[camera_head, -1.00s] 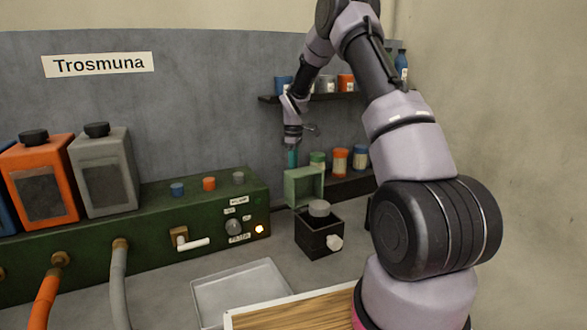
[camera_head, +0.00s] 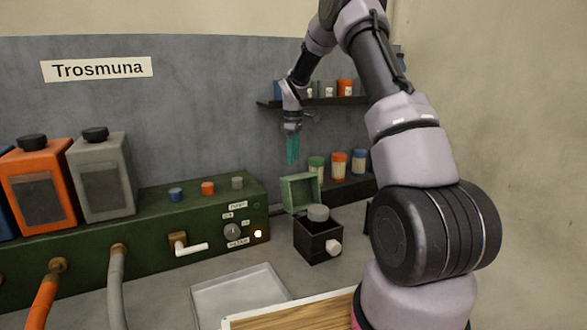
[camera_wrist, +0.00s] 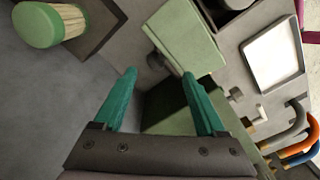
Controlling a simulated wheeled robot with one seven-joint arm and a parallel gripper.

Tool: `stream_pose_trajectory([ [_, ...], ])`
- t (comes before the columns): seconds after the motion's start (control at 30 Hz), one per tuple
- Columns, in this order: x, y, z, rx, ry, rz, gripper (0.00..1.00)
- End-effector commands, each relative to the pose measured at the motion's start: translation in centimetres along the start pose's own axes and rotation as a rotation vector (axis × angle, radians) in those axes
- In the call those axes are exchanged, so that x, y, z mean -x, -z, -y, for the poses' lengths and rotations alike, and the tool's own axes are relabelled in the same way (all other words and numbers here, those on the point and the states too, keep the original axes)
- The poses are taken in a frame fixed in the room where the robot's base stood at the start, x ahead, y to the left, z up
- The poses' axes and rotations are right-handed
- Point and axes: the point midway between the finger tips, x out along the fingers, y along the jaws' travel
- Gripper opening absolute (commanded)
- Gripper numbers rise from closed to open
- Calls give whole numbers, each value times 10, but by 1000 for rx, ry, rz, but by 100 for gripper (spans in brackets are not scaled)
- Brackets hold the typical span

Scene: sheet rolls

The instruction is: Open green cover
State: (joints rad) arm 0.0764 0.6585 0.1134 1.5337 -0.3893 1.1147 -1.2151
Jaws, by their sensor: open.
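The green cover (camera_head: 301,192) stands raised at the back of a small black box (camera_head: 318,238), its hollow inner side facing the head camera. In the wrist view its pale green outer face (camera_wrist: 182,38) shows ahead of the fingers, with a dark grey knob (camera_wrist: 157,62) at its near edge. My gripper (camera_head: 293,150) is open and empty, with teal fingers pointing down above and behind the cover. The gripper (camera_wrist: 160,82) also shows in the wrist view; its fingers appear apart from the cover.
A grey round piece (camera_head: 318,212) tops the black box. The dark green machine (camera_head: 130,225) stands left, with a white-handled valve (camera_head: 190,247). Jars (camera_head: 338,165) stand on the lower shelf to the right, below an upper shelf (camera_head: 330,101). A pale tray (camera_head: 240,295) lies in front.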

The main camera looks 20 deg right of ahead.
Motion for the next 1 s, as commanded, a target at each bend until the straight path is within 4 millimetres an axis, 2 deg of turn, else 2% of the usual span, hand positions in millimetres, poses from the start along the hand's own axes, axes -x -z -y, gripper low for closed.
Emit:
stream_pose_trajectory([
  [0.1, 23, 0, -1, 0, -4, -2, 73],
  [0.23, 39, 0, -1, -1, -2, 0, 73],
  [0.4, 48, -1, -1, -1, -2, 0, 73],
  [0.6, 48, -1, -1, -1, -1, 0, 73],
  [0.63, 48, -1, -1, -1, -1, 0, 70],
  [0.67, 48, -1, -1, -2, -2, 0, 58],
  [0.8, 43, -3, 2, -102, -22, -31, 5],
  [0.83, 42, -3, 3, -151, -31, -48, 0],
  [1.0, 32, -10, 9, -493, -82, -168, 0],
])
